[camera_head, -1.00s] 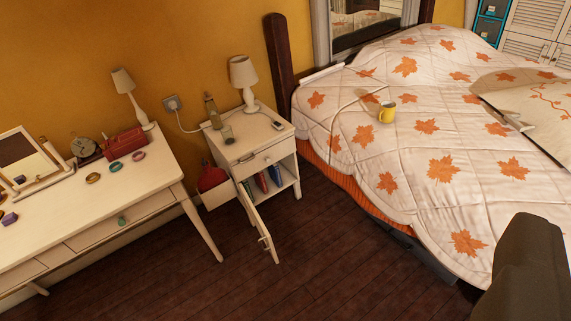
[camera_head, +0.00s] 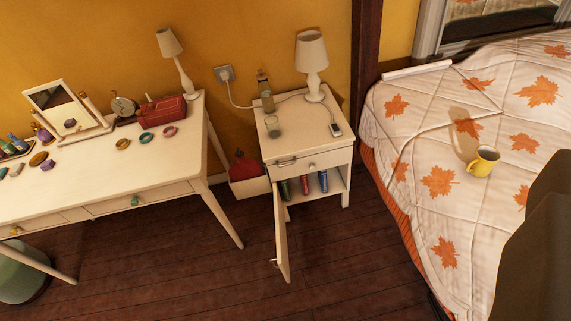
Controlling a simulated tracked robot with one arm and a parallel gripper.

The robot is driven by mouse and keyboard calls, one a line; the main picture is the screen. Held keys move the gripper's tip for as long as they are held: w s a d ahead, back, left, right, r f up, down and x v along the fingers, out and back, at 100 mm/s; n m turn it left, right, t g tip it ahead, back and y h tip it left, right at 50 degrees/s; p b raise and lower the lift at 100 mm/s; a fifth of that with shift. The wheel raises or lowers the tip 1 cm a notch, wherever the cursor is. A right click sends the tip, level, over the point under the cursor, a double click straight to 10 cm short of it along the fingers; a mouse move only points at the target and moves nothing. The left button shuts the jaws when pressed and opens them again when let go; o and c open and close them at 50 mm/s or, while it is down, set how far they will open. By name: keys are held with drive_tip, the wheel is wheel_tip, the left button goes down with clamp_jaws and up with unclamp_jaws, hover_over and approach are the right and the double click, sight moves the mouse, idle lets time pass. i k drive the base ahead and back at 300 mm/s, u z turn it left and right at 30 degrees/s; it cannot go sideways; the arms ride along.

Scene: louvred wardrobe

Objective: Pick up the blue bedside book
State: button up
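The blue book (camera_head: 323,181) stands upright on the lower shelf of the white bedside cabinet (camera_head: 285,152). It is the rightmost of three books there, beside a red book (camera_head: 305,185) and a green book (camera_head: 286,190). The cabinet door (camera_head: 281,235) hangs open, swung toward me on the left side, and the shelf is exposed. A dark part of my gripper or arm (camera_head: 545,245) fills the lower right edge. Its fingertips cannot be made out, and it is well apart from the books.
A lamp (camera_head: 312,65), bottle (camera_head: 265,90), glass (camera_head: 272,126) and phone (camera_head: 336,130) stand on the cabinet. The bed (camera_head: 440,180) with a yellow mug (camera_head: 483,161) is on the right. A white dressing table (camera_head: 110,165) is on the left. The dark floor (camera_head: 350,265) in front is clear.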

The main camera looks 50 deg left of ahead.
sight(322, 175)
drive_tip(key=u, duration=0.6)
drive_tip(key=i, duration=1)
drive_tip(key=u, duration=0.7)
